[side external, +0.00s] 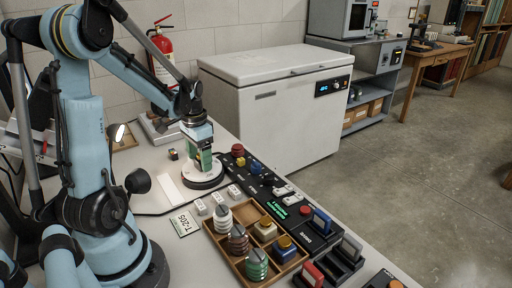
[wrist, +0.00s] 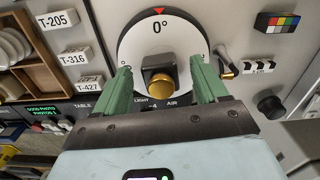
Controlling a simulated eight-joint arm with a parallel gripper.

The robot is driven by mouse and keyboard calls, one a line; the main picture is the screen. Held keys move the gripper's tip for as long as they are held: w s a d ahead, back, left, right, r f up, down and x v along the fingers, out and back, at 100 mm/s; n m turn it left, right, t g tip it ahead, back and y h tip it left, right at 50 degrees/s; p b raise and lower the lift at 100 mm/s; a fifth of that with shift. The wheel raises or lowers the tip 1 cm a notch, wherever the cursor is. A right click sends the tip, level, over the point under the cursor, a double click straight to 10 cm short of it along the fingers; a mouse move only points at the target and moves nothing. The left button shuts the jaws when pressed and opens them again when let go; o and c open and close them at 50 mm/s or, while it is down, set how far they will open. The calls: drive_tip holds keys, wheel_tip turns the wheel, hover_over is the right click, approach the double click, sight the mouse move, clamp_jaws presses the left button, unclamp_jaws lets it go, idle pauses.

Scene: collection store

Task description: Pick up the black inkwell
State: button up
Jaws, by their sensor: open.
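The black inkwell (wrist: 157,66) has a square dark body and a round brass-coloured lid. In the wrist view it stands on a white turntable (wrist: 190,30) marked 0°. My gripper (wrist: 160,72) is open, with one green finger to each side of the inkwell and a visible gap on both sides. In the side view my gripper (side external: 202,165) is low over the turntable (side external: 203,183), pointing down. The inkwell is not clearly seen there; the fingers seem to hide it.
A wooden tray (side external: 222,263) with striped jars and other inkwells stands at front right. A black control panel (side external: 262,183) runs beside the turntable. Label cards (wrist: 58,19), a colour chart (wrist: 278,22) and a black knob (wrist: 271,105) lie around. A white chest (side external: 270,100) stands behind.

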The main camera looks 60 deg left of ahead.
drive_tip(key=c, duration=1.2)
drive_tip(key=shift+r, duration=0.2)
